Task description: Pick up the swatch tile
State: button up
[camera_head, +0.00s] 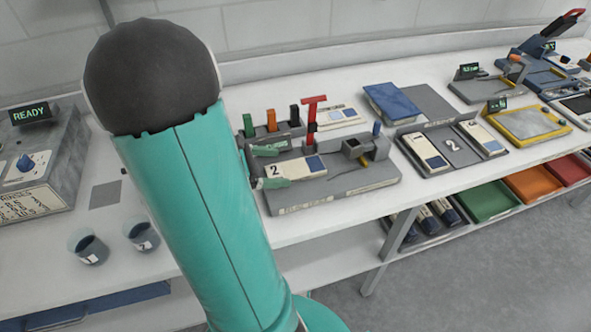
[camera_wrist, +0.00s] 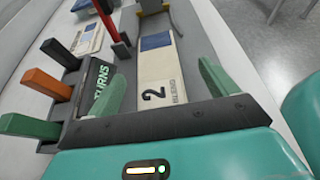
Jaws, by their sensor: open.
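The swatch tile (camera_head: 310,165) is cream with a blue square and a "2", lying flat on a grey fixture (camera_head: 335,186). In the wrist view the tile (camera_wrist: 158,72) runs lengthwise away from me, its "2" end near my palm. My gripper (camera_head: 271,167) is open, with its two green fingers on either side of the tile. In the wrist view my gripper (camera_wrist: 163,86) shows visible gaps between the fingers and the tile's edges. I cannot tell the exact height of the fingertips above the fixture. My arm hides part of the bench in the head view.
A rack with green, orange and black handles (camera_wrist: 45,83) stands left of the tile. A red T-handled tool (camera_head: 313,108) rises close beside it. A grey clamp-like block (camera_head: 375,146) is at the fixture's far end. Two cups (camera_head: 88,247) stand at the bench's left front.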

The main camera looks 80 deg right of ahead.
aim_at(297, 168)
jog(key=x, duration=0.4)
jog(key=shift+w+d+f, duration=0.1)
jog(key=shift+w+f, duration=0.2)
jog(key=shift+f, duration=0.05)
jog(key=shift+s+d+f, duration=0.15)
jog(key=shift+s+d, duration=0.1)
jog(key=shift+s, duration=0.15)
jog(key=c, duration=1.2)
jog(key=shift+o, duration=0.2)
jog(key=shift+w, duration=0.1)
